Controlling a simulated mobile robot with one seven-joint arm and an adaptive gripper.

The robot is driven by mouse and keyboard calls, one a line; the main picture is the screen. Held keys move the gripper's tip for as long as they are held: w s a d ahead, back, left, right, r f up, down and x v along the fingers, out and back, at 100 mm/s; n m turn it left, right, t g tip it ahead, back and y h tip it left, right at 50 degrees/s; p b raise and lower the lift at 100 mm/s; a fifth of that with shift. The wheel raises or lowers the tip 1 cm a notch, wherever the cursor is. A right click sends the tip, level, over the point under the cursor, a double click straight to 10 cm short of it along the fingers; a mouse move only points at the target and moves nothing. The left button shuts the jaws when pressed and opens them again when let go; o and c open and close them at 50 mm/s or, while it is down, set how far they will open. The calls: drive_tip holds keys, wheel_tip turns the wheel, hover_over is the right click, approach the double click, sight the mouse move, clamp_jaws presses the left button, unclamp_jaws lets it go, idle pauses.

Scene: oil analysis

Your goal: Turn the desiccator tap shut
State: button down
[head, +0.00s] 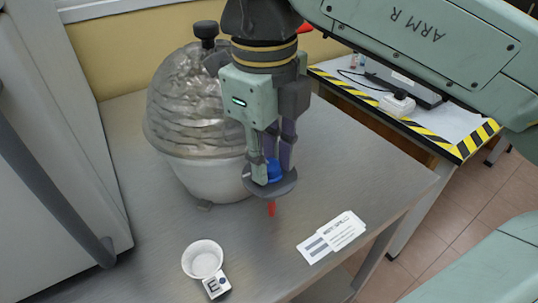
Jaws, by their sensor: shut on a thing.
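The desiccator (192,110) stands on the steel bench at centre left. It has a ribbed, glassy grey dome with a black knob (206,32) on top and a pale lower bowl (205,178). My gripper (268,168) points down in front of its right side. The fingers are shut on the blue tap (274,172), which sits over a grey round disc (284,187). A red pointed piece (271,208) shows just below the disc, towards the camera. The fingers partly hide the tap, and my gripper covers part of the dome.
A small white dish (203,258) and a block marked "E" (216,285) lie at the front. White cards (332,237) lie near the right bench edge. A grey cabinet (55,130) with a dark handle bounds the left. Bare bench (355,165) lies right of my gripper.

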drive_tip(key=shift+r, duration=0.1)
idle(0.3)
drive_tip(key=c, duration=1.6)
unclamp_jaws()
